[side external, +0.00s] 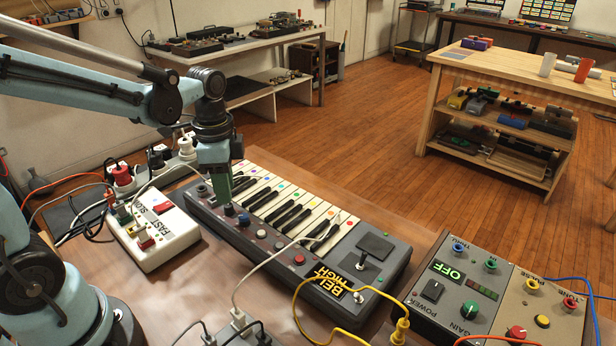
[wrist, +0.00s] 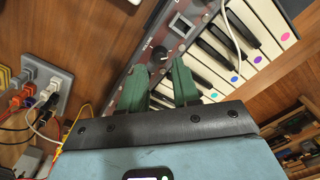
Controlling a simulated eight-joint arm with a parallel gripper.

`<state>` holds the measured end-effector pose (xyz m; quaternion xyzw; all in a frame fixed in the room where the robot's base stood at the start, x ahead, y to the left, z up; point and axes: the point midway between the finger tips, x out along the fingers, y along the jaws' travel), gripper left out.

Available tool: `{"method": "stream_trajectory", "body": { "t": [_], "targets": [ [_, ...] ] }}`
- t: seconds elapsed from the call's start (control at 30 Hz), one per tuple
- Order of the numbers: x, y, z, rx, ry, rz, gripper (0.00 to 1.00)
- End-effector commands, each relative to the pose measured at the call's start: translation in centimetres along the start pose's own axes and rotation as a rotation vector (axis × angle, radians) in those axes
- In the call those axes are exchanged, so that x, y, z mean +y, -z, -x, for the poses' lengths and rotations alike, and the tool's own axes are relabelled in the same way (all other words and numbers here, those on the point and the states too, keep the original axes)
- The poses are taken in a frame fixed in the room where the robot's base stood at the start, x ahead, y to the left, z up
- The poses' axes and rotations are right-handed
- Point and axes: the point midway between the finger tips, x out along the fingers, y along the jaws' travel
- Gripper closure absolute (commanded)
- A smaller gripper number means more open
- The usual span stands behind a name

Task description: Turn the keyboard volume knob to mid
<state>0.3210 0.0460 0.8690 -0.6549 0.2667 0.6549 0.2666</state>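The grey keyboard (side external: 335,255) lies on the wooden bench, with a row of knobs along its near panel. My gripper (side external: 222,198) has green fingers and points down over the left part of that panel. In the wrist view my gripper (wrist: 158,72) has its two fingers apart, with a gap between them. A small dark knob (wrist: 158,54) shows between and just beyond the fingertips; I cannot tell whether they touch it. The knob's pointer and its scale are too small to read. In the side view the fingers largely hide this spot.
A white box (side external: 160,235) marked FAST and SLOW sits left of the keyboard. A grey power box (side external: 455,290) reading OFF stands to the right. A yellow cable (side external: 312,310) and a white cable (side external: 262,265) cross the keyboard's near side. A socket strip (wrist: 45,90) shows in the wrist view.

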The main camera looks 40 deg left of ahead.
Motion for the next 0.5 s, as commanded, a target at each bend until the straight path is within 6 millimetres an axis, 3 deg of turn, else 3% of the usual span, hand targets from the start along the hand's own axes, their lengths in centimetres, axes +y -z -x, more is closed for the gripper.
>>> {"method": "stream_trajectory", "body": {
  "t": [0.2,0.5],
  "targets": [
    [0.0,0.0,-2.6,0.000,0.000,0.000,0.69],
    [0.0,0.0,-3.9,0.000,0.000,0.000,0.69]
  ]
}}
